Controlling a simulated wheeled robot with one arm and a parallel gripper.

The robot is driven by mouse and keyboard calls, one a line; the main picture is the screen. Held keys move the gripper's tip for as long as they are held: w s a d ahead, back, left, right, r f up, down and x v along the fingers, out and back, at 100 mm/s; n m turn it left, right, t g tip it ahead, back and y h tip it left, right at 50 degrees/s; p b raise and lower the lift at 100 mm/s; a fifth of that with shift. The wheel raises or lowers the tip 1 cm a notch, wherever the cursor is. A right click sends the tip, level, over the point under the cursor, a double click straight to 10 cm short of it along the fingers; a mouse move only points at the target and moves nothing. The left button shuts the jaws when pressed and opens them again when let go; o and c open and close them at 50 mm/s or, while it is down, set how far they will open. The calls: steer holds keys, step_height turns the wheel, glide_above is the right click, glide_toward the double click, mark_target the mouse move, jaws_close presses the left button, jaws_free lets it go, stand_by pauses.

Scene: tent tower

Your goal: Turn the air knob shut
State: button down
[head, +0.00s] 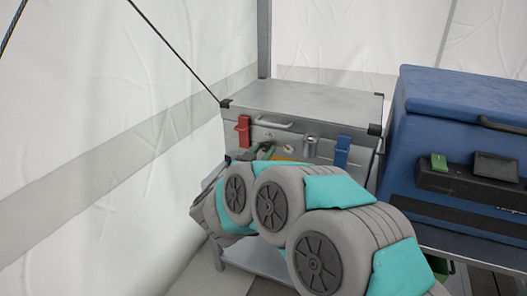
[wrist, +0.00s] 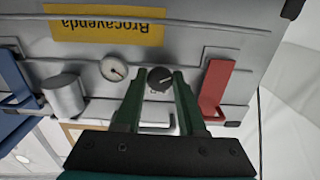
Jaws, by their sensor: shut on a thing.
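The black air knob (wrist: 160,78) shows in the wrist view on the front of the metal case, with a pale mark on its face. My gripper (wrist: 158,80) has its two green fingers on either side of the knob and is shut on it. In the head view my gripper (head: 264,152) is at the case front, mostly hidden by my arm, and the knob cannot be made out there.
The metal case (head: 305,102) carries a round gauge (wrist: 114,68), a red lever (head: 243,130), a blue lever (head: 342,151), a silver cylinder (wrist: 65,95) and a yellow label (wrist: 105,24). A blue cooler-like box (head: 455,108) stands at right. White tent fabric (head: 100,90) is close at left.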

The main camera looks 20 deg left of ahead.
steer(key=m+b, duration=0.1)
steer(key=m, duration=0.2)
steer(key=m+b, duration=0.2)
steer(key=m, duration=0.1)
steer(key=shift+f+m, duration=0.2)
steer(key=shift+m, duration=0.2)
steer(key=m+b, duration=0.3)
steer(key=m, duration=0.2)
steer(key=shift+a+r, duration=0.1)
steer(key=m, duration=0.6)
steer(key=shift+r+m, duration=0.1)
steer(key=shift+m, duration=0.2)
steer(key=m, duration=0.5)
steer(key=shift+b, duration=0.35)
steer(key=c, duration=0.5)
jaws_free()
steer(key=shift+r, duration=0.1)
